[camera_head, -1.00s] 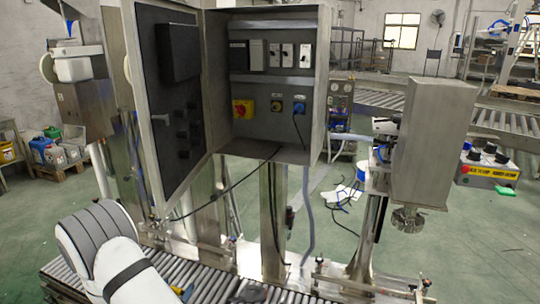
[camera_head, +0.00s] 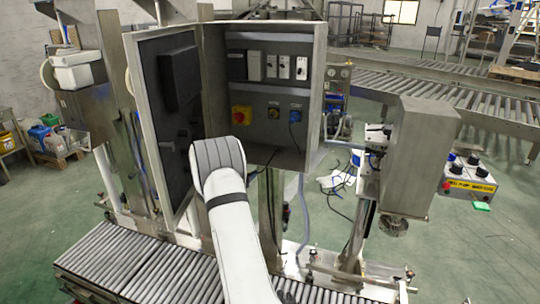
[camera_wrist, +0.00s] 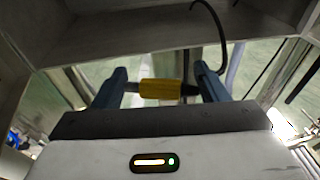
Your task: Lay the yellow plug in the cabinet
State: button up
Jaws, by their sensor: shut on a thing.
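The yellow plug (camera_wrist: 162,89) shows in the wrist view, held crosswise between the two blue-grey fingers of my gripper (camera_wrist: 160,88). Its dark end points right, and a black cable curves up close to that end. The open grey cabinet (camera_head: 313,100) stands in the middle of the head view, its door (camera_head: 147,120) swung out to the left. In the wrist view the cabinet's lower edge (camera_wrist: 120,47) lies just beyond the fingers. In the head view my white arm reaches up to the cabinet's lower left, and it hides my gripper and the plug.
Inside the cabinet are a red-and-yellow switch (camera_head: 241,115), a blue socket (camera_head: 295,116) and a row of modules (camera_head: 270,66). A roller conveyor (camera_head: 120,262) runs below. A grey box on a post (camera_head: 420,155) stands to the right.

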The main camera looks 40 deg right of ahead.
notch_tip(320, 180, up, 12)
jog(key=f+m+g, duration=0.1)
jog(key=g, duration=0.1)
send_over(270, 161)
notch_tip(270, 161, down, 8)
jog(key=p, duration=0.3)
jog(key=shift+f, duration=0.4)
jog(key=shift+f+b, duration=0.2)
jog(key=shift+b, duration=0.1)
jog(key=o, duration=1)
jog(key=shift+r, duration=0.1)
jog(key=shift+o, duration=0.2)
